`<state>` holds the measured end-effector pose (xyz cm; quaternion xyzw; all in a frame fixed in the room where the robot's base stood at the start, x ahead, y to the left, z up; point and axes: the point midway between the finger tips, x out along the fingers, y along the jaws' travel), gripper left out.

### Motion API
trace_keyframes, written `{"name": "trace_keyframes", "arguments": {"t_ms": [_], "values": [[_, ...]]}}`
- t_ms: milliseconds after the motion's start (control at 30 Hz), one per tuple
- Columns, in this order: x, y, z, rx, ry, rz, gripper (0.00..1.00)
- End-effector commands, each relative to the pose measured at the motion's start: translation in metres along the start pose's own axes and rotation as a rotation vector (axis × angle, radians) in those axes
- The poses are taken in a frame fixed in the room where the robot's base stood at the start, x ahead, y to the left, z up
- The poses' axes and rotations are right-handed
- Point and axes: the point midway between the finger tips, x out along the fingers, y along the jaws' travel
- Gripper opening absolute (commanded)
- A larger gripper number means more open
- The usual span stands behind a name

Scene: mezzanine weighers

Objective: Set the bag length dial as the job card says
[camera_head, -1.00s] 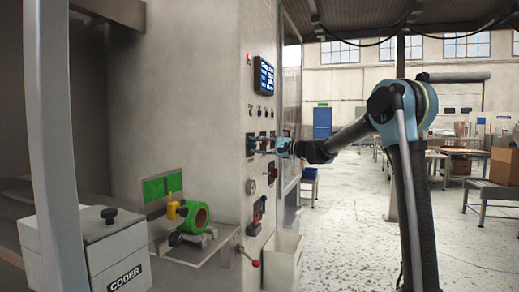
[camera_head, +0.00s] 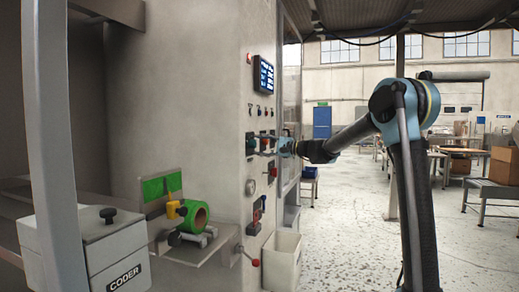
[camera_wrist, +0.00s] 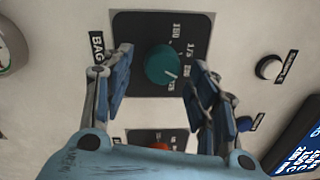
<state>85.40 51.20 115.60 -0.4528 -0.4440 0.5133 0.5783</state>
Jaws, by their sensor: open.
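The bag length dial (camera_wrist: 163,64) is a round teal knob on a black plate with white numbers and a "BAG" label (camera_wrist: 97,47) beside it, partly hidden by a finger. Its white pointer line points to the lower right in the wrist view; which number it meets is hard to tell. My gripper (camera_wrist: 161,78) is open, with one finger on each side of the knob and gaps that seem to separate them from it. In the head view my gripper (camera_head: 266,147) is at the cabinet's control face, beside the dial (camera_head: 250,143). I cannot make out a job card.
A red knob (camera_wrist: 158,146) on another black plate and a white-capped knob (camera_wrist: 268,68) are near the dial. A display (camera_head: 263,75) sits above the controls. A coder box (camera_head: 95,250), a shelf with a green roll (camera_head: 196,215) and a bin (camera_head: 282,262) stand lower down.

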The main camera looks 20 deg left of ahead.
Motion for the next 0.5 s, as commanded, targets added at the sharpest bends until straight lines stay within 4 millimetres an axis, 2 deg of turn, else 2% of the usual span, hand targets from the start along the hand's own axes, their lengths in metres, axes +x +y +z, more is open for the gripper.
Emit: {"name": "trace_keyframes", "arguments": {"t_ms": [300, 500], "values": [[-0.06, 0.001, -0.002, 0.0, 0.005, -0.001, 0.54], [-0.092, 0.001, -0.002, 0.001, 0.004, 0.0, 0.54]]}}
